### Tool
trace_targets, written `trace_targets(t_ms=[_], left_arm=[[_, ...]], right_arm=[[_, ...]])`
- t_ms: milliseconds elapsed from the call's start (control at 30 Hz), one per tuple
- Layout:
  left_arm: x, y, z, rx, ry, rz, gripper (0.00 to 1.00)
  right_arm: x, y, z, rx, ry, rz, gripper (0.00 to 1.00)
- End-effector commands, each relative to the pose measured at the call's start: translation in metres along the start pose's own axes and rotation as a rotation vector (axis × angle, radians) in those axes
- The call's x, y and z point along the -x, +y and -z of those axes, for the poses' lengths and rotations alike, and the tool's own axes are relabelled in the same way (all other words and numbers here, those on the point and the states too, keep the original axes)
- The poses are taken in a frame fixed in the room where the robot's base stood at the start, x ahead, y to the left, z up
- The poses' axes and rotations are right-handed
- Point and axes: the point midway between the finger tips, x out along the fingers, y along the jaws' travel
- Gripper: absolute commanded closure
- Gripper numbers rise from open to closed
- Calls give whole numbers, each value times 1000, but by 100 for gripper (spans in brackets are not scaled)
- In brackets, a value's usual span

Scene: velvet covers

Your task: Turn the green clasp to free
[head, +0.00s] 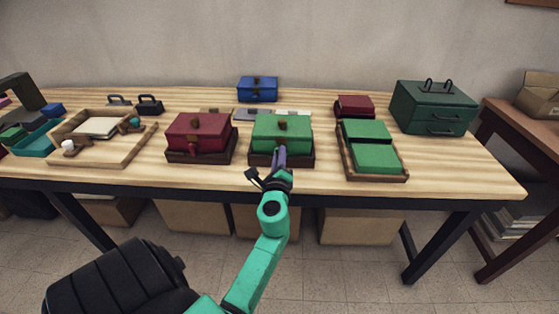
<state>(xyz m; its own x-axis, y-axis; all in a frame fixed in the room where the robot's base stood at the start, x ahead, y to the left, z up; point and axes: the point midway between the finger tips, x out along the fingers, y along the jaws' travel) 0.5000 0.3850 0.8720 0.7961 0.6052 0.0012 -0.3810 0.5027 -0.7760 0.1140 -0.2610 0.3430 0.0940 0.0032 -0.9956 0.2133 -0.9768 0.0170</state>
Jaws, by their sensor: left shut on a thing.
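A green box (267,135) with a brown knob on its lid sits in a dark wooden base (308,160) near the front edge of the table. My left gripper (280,154) reaches up to the front face of this box. It is shut on the green clasp there, and its purple fingers hide the clasp, so I cannot tell which way it is turned. The lid looks closed. My right gripper is not in view.
A red box (212,129) with its own front clasp stands left of the green one. A wooden tray of green covers (366,132) is to the right. A blue box (257,88) and a dark green drawer chest (420,104) stand behind. A light wooden tray (125,159) lies left.

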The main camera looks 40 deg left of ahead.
Motion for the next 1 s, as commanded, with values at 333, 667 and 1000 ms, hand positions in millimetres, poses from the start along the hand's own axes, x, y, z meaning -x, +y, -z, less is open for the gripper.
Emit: trace_targets(t_ms=[333,667,1000], left_arm=[[0,4,3,327,1,1,100],[0,4,3,573,2,1,100],[0,3,2,687,1,0,100]], right_arm=[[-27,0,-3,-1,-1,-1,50],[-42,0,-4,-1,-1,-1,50],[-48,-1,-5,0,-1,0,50]])
